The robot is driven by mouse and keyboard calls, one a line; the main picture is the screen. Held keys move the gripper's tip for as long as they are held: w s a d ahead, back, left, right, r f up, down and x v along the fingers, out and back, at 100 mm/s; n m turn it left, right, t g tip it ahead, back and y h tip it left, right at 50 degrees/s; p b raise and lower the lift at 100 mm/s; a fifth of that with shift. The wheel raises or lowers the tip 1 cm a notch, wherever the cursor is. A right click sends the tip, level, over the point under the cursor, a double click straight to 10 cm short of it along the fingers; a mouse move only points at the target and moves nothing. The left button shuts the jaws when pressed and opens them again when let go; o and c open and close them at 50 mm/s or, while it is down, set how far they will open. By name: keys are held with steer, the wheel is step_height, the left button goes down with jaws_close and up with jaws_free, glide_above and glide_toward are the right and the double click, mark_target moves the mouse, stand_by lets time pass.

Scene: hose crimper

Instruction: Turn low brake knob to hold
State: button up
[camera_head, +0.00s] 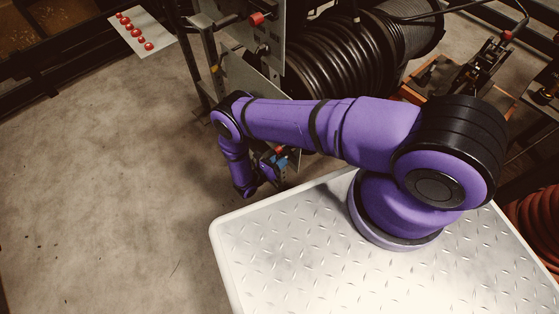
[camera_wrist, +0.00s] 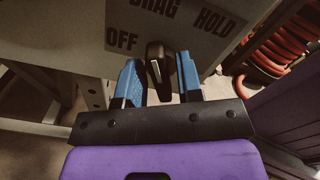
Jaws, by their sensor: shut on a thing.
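The brake knob (camera_wrist: 154,62) is a black lever with a pale line along it. In the wrist view it stands nearly upright in the picture, on a light panel (camera_wrist: 90,42) printed OFF at left, DRAG above and HOLD at upper right. My gripper (camera_wrist: 158,80) has blue fingers on both sides of the knob and is shut on it. In the head view my gripper (camera_head: 275,163) is low beside the machine, partly hidden by my purple arm. The knob cannot be made out there.
A large reel of black hose (camera_head: 335,55) stands behind my arm. A steel frame with a red knob (camera_head: 256,18) rises beside it. Red coiled hose (camera_wrist: 275,50) is at right in the wrist view. Open concrete floor (camera_head: 110,180) lies to the left.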

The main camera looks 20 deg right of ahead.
steer(key=shift+m, duration=0.3)
steer(key=m, duration=0.5)
steer(key=shift+s, duration=0.15)
steer(key=m, duration=0.6)
steer(key=shift+s, duration=0.1)
steer(key=shift+m, duration=0.3)
steer(key=o, duration=0.6)
steer(key=v, duration=1)
steer(key=shift+s+a, duration=0.15)
steer(key=shift+a, duration=0.2)
